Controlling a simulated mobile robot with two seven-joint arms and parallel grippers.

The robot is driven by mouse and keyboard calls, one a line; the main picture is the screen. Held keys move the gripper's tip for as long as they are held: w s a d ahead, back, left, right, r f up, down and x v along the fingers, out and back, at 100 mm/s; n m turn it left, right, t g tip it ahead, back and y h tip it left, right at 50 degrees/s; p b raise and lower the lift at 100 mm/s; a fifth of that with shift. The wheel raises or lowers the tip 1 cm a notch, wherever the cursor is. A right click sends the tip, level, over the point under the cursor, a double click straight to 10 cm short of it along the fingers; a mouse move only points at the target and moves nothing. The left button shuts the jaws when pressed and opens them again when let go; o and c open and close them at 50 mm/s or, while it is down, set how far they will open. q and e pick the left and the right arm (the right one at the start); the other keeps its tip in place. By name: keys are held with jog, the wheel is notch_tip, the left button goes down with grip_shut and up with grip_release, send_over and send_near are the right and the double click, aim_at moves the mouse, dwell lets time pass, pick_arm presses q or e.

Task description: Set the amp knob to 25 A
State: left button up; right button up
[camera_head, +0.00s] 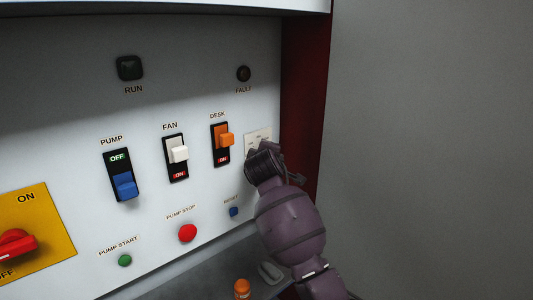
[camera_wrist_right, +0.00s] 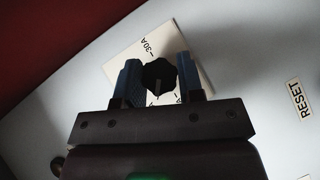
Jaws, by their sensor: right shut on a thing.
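The amp knob (camera_wrist_right: 158,74) is black with a scalloped edge, at the top middle of the right wrist view. A pale pointer mark runs down its lower half in the picture. My right gripper (camera_wrist_right: 159,81) is shut on the knob, one blue finger on each side. In the head view the dial plate (camera_head: 258,136) shows above my right gripper (camera_head: 262,160), which hides the knob. My left gripper is in neither view.
The DESK switch (camera_head: 222,143) is just left of the dial plate, and the blue RESET button (camera_head: 234,212) is below it. The dark red panel edge (camera_head: 305,100) is close on the right. An orange-capped thing (camera_head: 242,288) and a grey thing (camera_head: 270,273) are on the ledge below.

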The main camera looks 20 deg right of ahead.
jog(key=shift+g+y, duration=0.3)
jog(key=shift+y, duration=0.1)
jog(key=o, duration=0.9)
jog(key=b+v, duration=0.1)
jog(key=v, duration=0.9)
jog(key=shift+s+a, duration=0.15)
jog(key=shift+s, duration=0.2)
